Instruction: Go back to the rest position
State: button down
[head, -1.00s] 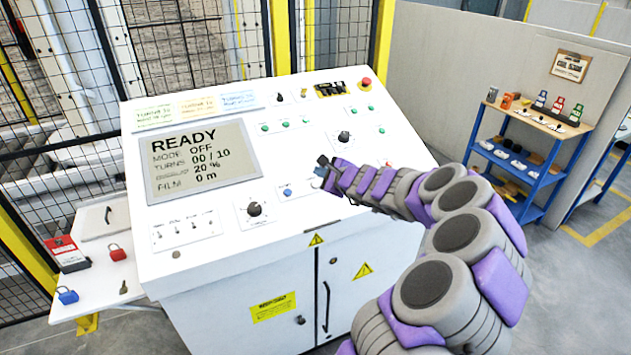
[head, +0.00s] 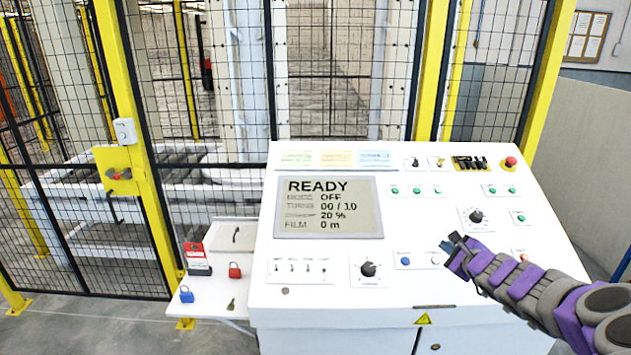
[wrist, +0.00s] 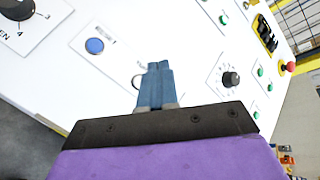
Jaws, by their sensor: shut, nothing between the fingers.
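My gripper (head: 457,241) is shut and empty. It is held over the lower right part of the white control console (head: 290,255), with my purple and grey arm reaching in from the lower right. In the wrist view my gripper (wrist: 156,86) shows two blue fingers pressed together in front of the white panel. A silver ring of a control (wrist: 137,82) peeks out beside the fingers; the rest is hidden. A blue button (wrist: 95,46) is left of the fingers and a black knob (wrist: 231,79) is right of them. I cannot tell whether the fingertips touch the panel.
The console screen (head: 329,207) reads READY, MODE OFF, TURNS 00 / 10. A red emergency button (head: 510,162) is at the upper right. Yellow-framed mesh fencing (head: 330,80) stands behind.

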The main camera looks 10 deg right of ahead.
jog(key=w+a+r+n+y, duration=0.1)
jog(key=a+r+n+y, duration=0.25)
jog(key=a, duration=0.65)
jog(key=w+a+r+n+y, duration=0.15)
jog(key=a+r+n, duration=0.3)
jog(key=a, duration=0.45)
jog(key=s+a+n+g+y, duration=0.3)
jog(key=s+a+n, duration=0.25)
jog(key=a, duration=0.55)
jog(key=s+a+n+g+y, duration=0.25)
jog(key=s+a+n, duration=0.3)
jog(key=a, duration=0.45)
jog(key=s+a+f+n+g+h, duration=0.1)
jog(key=s+a+f+n+g, duration=0.15)
jog(key=s, duration=0.55)
jog(key=s+a+f+n+g+h, duration=0.2)
jog(key=s+a+g, duration=0.15)
jog(key=s, duration=0.35)
jog(key=s+d+f+n+g+h, duration=0.1)
jog(key=s+d+f+g+h, duration=0.1)
jog(key=s+d, duration=0.3)
jog(key=s+d+f+n+g+h, duration=0.2)
jog(key=s+d+f+h, duration=0.1)
jog(key=s, duration=0.9)
jog(key=shift+d+h, duration=0.65)
jog(key=shift+d, duration=0.45)
